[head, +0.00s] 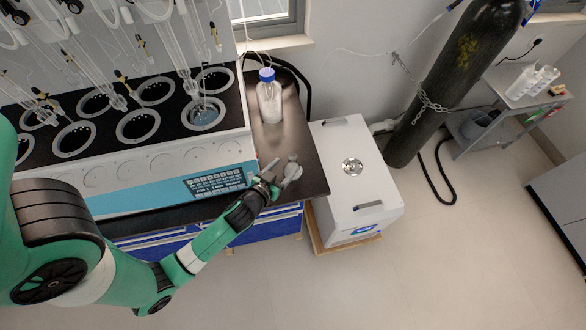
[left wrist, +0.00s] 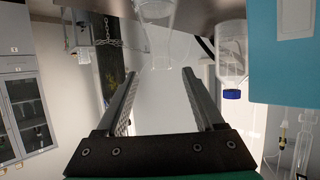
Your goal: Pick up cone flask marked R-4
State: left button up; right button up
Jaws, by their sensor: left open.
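A small clear cone flask (head: 291,172) stands on the dark bench top near its front right corner. No R-4 marking can be read on it. My left gripper (head: 270,171) is open and empty, just left of the flask in the head view. In the left wrist view, which looks upside down, the flask (left wrist: 156,22) is beyond the fingertips of the gripper (left wrist: 163,74). Its neck points down in that picture, roughly in line with the gap between the fingers. I cannot tell the exact distance. My right gripper is not in view.
A blue-capped bottle (head: 269,98) stands behind the flask on the bench (head: 300,137). The multi distiller (head: 160,165) with glass tubes is on the left. A white box unit (head: 345,190) stands right of the bench, and a dark gas cylinder (head: 450,85) is chained behind it.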

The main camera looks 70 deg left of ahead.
aim_at(294, 155)
pick_arm(q)
jog(key=b+x, duration=0.1)
jog(key=x, duration=0.8)
jog(key=shift+w+a, duration=0.25)
jog(key=shift+a, duration=0.05)
grip_shut()
dwell(1.0)
